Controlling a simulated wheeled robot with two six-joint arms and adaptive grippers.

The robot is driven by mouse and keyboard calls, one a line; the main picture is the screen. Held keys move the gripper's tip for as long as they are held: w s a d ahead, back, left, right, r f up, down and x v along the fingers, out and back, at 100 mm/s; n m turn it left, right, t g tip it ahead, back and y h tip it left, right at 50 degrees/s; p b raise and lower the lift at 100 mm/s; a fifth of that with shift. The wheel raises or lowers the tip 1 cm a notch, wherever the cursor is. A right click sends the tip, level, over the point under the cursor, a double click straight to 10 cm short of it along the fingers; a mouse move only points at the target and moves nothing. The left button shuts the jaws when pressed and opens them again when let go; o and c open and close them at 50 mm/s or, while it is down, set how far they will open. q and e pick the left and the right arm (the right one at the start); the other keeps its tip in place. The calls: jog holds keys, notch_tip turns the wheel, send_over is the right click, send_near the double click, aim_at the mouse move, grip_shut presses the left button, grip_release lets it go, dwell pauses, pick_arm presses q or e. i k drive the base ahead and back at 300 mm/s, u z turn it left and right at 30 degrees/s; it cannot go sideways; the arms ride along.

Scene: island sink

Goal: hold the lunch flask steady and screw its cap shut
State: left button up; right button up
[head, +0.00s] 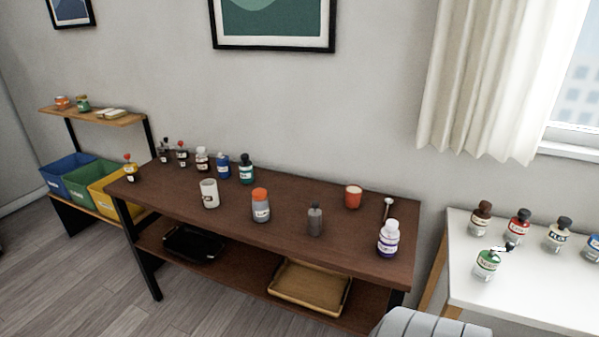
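The lunch flask (261,210) stands upright near the middle of the dark brown table. It has a grey body and a white label, partly readable as "LUN". Its orange cap (260,194) sits on top; at this size I cannot tell how tightly it is screwed. Neither of my grippers is in view, and nothing touches the flask.
On the table (165,200) are a white mug (209,193), a grey bottle (315,219), an orange cup (353,196), a white-purple bottle (388,240) and several small bottles at the back left. A white table (540,290) with bottles stands right.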

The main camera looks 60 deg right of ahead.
aim_at(261, 208)
jog(key=k, duration=0.3)
jog(key=z, duration=1.45)
